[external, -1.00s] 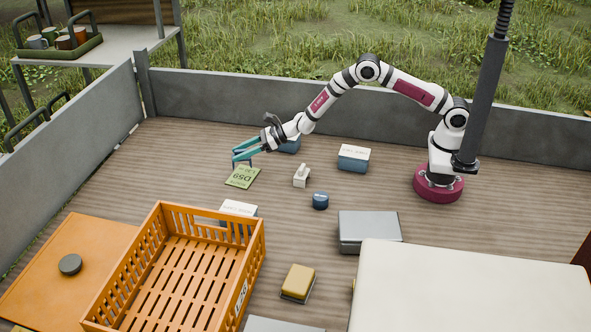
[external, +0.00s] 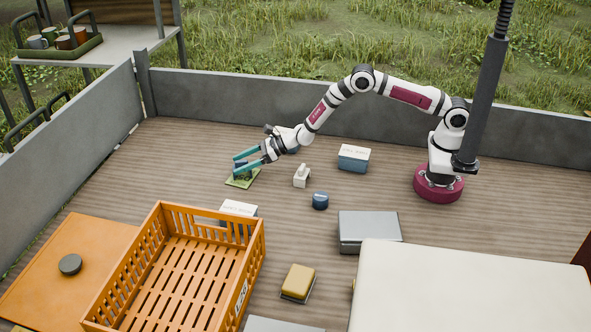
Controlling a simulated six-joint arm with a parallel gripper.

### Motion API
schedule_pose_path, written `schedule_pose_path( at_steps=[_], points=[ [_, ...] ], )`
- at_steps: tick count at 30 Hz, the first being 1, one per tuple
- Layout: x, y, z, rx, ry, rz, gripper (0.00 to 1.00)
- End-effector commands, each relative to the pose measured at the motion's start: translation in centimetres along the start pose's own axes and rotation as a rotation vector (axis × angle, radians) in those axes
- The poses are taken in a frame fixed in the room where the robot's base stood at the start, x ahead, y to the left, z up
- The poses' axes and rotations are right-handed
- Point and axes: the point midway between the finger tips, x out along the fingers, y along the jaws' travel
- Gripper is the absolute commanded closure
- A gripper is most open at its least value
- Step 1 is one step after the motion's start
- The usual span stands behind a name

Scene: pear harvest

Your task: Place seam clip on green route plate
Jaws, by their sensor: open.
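The green route plate (external: 243,182) lies flat on the wooden deck, left of centre. My gripper (external: 237,164) is low over it with its teal fingers apart, covering much of its face. A small dark blue thing (external: 240,166) shows between the fingertips, over the plate. It may be the seam clip, but it is too small and covered to be sure. I cannot tell whether it rests on the plate or touches a finger.
A small pale block with a knob (external: 301,177) and a blue round tin (external: 320,201) stand to the right. A blue-and-white box (external: 354,158) stands behind them. An orange crate (external: 255,250) stands in front, with a white-topped box (external: 239,208) at its back.

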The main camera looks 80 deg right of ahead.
Motion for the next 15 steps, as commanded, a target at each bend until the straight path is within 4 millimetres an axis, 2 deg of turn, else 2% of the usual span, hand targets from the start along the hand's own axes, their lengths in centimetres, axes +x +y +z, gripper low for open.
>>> schedule_pose_path(
  at_steps=[2, 5, 12, 15],
  points=[
    [-0.1, 0.0, 0.3, 0.000, -0.001, 0.000, 0.22],
    [-1.7, 0.0, 0.3, 0.001, 0.001, 0.000, 0.22],
    [-8.4, -0.1, 0.3, 0.002, 0.000, -0.002, 0.22],
    [-10.5, -0.1, 0.3, 0.001, 0.001, -0.002, 0.22]
  ],
)
